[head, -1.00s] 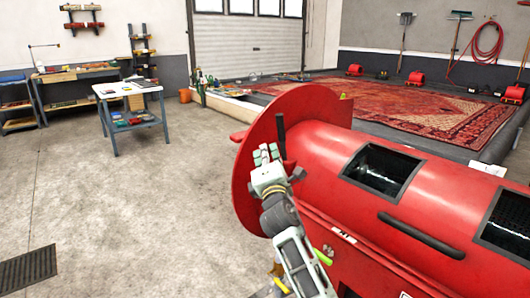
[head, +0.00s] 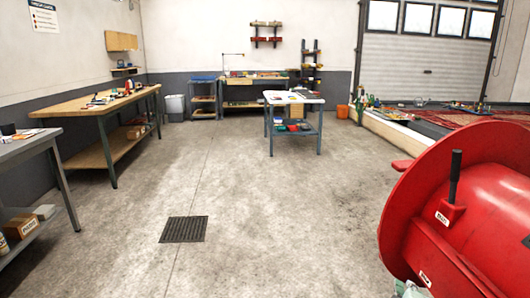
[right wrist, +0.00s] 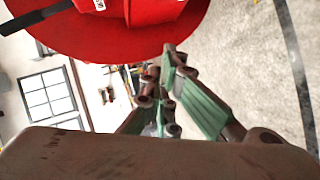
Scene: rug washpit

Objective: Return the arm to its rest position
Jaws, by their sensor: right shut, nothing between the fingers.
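My right gripper (right wrist: 165,105) shows in the right wrist view with its green-padded fingers together and nothing between them. In the head view only a pale green bit of it (head: 411,289) shows at the bottom edge, in front of the red machine's lower part. The red machine (head: 420,205) with a large round flange and a black lever stands at the right. Its red flange also fills the top of the right wrist view (right wrist: 110,40), beyond the fingers. Most of my right arm is out of the head view. My left gripper is not in view.
A white-topped table (head: 293,98) stands mid-back. A wooden workbench (head: 105,108) and a grey bench (head: 28,145) line the left side. A dark floor grate (head: 184,229) lies in the open concrete floor. An orange bucket (head: 343,111) stands near the washpit edge.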

